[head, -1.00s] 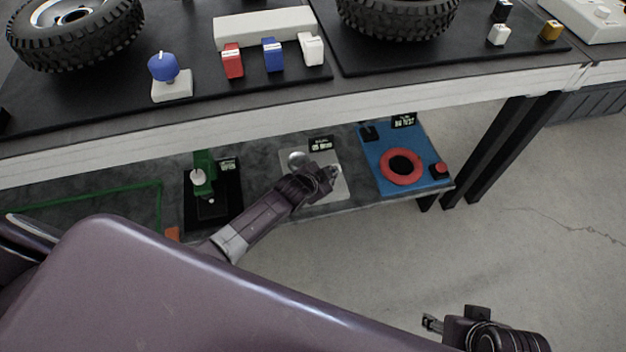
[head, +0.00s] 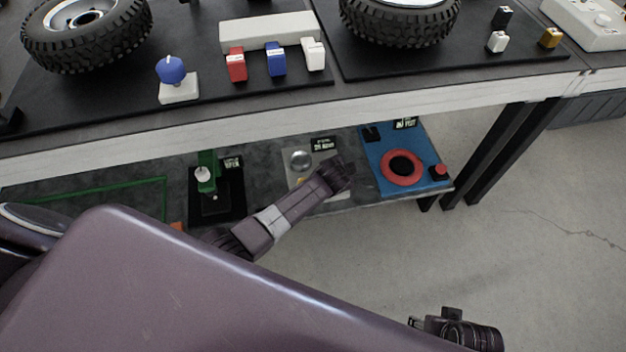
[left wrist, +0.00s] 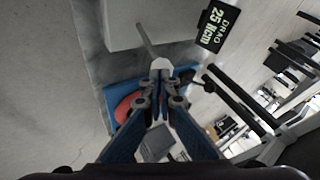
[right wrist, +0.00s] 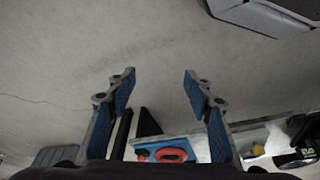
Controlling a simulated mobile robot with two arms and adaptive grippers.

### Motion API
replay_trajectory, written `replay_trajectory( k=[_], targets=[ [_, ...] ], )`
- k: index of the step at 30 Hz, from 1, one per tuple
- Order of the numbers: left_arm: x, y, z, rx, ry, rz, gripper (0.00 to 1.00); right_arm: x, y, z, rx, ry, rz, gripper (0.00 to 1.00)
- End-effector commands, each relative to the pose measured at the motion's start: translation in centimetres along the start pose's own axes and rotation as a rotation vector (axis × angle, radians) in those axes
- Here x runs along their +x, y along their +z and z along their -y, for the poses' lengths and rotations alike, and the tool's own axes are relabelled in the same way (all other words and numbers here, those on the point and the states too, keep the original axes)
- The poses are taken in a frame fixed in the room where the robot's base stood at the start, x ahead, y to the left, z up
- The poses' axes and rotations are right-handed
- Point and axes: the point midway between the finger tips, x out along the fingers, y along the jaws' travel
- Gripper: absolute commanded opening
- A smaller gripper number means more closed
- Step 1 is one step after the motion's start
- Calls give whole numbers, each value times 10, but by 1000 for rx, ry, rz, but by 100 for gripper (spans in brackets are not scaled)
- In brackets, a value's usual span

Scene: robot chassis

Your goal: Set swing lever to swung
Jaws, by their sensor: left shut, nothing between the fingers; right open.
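In the left wrist view a thin grey lever (left wrist: 146,38) with a pale end piece (left wrist: 160,63) lies just beyond my left fingertips (left wrist: 160,78). The fingers are shut with nothing between them; I cannot tell whether they touch the end piece. In the head view my left gripper (head: 342,172) is over the right part of a grey panel (head: 332,190) on the lower shelf, and my arm hides much of that panel.
Right of the grey panel is a blue panel (head: 376,168) with a red ring (head: 403,182). Left is a black panel (head: 230,210) with a green fixture (head: 207,162). The tabletop edge (head: 200,130) overhangs the shelf. Open floor lies in front.

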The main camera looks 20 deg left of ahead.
Motion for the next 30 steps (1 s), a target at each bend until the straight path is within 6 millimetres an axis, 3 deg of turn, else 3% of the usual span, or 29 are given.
replay_trajectory(
  k=[30],
  targets=[
    [-10,-5,7,-1,0,-1,0,40,21,3,-5,-4,25,47]
  ],
)
